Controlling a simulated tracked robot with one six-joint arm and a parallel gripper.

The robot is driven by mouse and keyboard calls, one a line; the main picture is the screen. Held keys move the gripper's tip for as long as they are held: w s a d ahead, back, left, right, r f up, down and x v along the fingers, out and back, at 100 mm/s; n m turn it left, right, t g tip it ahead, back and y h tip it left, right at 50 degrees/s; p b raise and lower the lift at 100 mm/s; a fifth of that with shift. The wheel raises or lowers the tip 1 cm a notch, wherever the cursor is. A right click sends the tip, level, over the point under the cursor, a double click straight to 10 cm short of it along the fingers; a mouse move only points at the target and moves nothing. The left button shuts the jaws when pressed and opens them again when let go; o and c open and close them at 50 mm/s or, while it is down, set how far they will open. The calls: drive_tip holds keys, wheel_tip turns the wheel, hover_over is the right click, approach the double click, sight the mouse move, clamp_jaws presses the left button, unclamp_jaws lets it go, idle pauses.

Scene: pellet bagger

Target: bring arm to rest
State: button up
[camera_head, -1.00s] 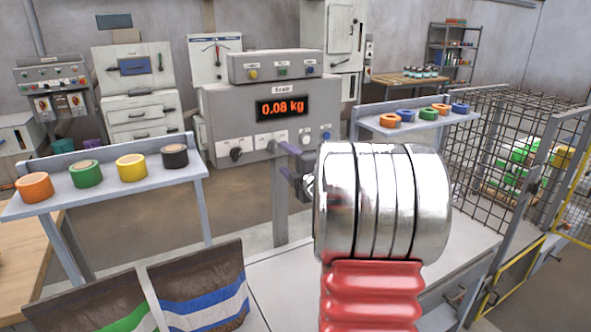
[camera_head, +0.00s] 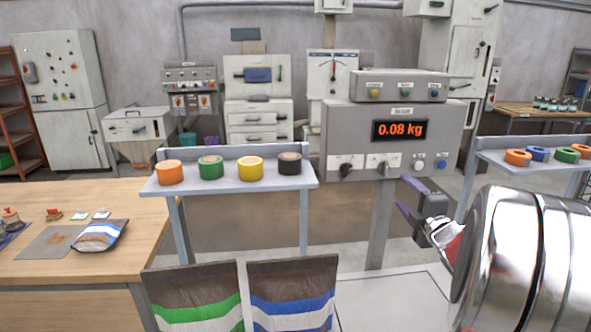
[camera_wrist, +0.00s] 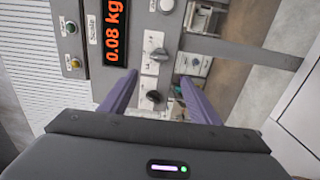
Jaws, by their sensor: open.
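My gripper (camera_head: 408,196) has purple fingers and a dark body. It is open and empty, in front of the lower part of the grey scale panel (camera_head: 340,115). My silver arm fills the lower right of the head view. In the wrist view the two fingers of my gripper (camera_wrist: 156,88) stand apart, with the panel's black knob (camera_wrist: 153,98) showing between them. The panel's display (camera_head: 400,130) reads 0.08 kg. I cannot tell how far the fingertips are from the panel.
A shelf (camera_head: 230,183) with orange, green, yellow and black rolls stands left of my gripper. Two bags, one green-striped (camera_head: 195,297) and one blue-striped (camera_head: 292,292), stand in front. A wooden table (camera_head: 150,205) is at left. Another shelf (camera_head: 535,165) with coloured rings is at right.

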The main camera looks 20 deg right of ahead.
drive_tip(key=s+d+f+m+g+h, duration=0.3)
drive_tip(key=s+d+f+m+g, duration=0.25)
drive_tip(key=f+m, duration=0.35)
drive_tip(key=s+a+f+m+g, duration=0.4)
drive_tip(key=s+a+m+g, duration=0.1)
drive_tip(key=s+a+r+y, duration=0.1)
drive_tip(key=s+a+y, duration=0.1)
drive_tip(key=a, duration=1.1)
drive_tip(key=s+a+r+g+y, duration=0.1)
drive_tip(key=s+a+y, duration=0.2)
drive_tip(key=a, duration=1.1)
drive_tip(key=s+a+r+y, duration=0.2)
drive_tip(key=s+a, duration=0.4)
drive_tip(key=a, duration=0.8)
drive_tip(key=shift+s+a+m+y, duration=0.15)
drive_tip(key=shift+s+m+y, duration=0.1)
drive_tip(key=shift+m+y, duration=0.2)
